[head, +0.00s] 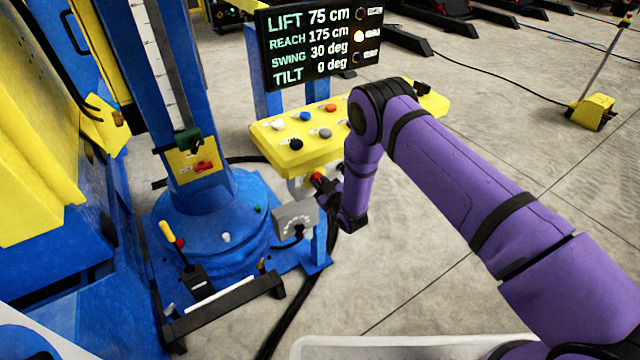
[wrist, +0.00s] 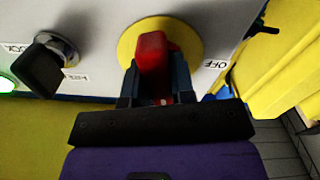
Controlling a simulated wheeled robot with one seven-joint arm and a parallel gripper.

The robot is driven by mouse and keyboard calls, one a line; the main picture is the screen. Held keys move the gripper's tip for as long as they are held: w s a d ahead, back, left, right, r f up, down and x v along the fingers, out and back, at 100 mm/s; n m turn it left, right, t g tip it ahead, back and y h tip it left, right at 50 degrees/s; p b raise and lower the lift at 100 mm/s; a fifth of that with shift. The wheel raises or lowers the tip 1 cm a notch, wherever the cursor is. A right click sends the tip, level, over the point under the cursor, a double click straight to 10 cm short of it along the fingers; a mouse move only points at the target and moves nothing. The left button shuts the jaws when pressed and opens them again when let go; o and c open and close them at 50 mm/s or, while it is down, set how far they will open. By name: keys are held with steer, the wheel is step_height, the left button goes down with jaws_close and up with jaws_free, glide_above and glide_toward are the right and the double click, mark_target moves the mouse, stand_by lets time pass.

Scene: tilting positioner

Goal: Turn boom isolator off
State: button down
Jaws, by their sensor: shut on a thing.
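The boom isolator appears as a red handle (wrist: 153,50) on a round yellow plate (wrist: 190,34) in the wrist view. An OFF label (wrist: 216,64) is right of the plate; the handle stands roughly upright in the picture, not pointing at that label. My gripper (wrist: 157,86) is shut on the red handle, a finger on each side. In the head view the red handle (head: 317,177) shows small below the yellow console, with my gripper (head: 328,187) at it. The handle's lower part is hidden between the fingers.
A black knob (wrist: 50,66) and a green light (wrist: 7,84) are left of the isolator. The yellow console (head: 350,128) with coloured buttons is above it. The display (head: 318,45) reads LIFT 75, REACH 175, SWING 30, TILT 0. The blue column (head: 215,208) stands left.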

steer(key=n, duration=0.7)
steer(key=shift+n, duration=0.3)
steer(key=n, duration=0.3)
steer(key=shift+n, duration=1.9)
steer(key=c, duration=1)
jaws_free()
steer(key=shift+o, duration=0.2)
steer(key=v, duration=1.1)
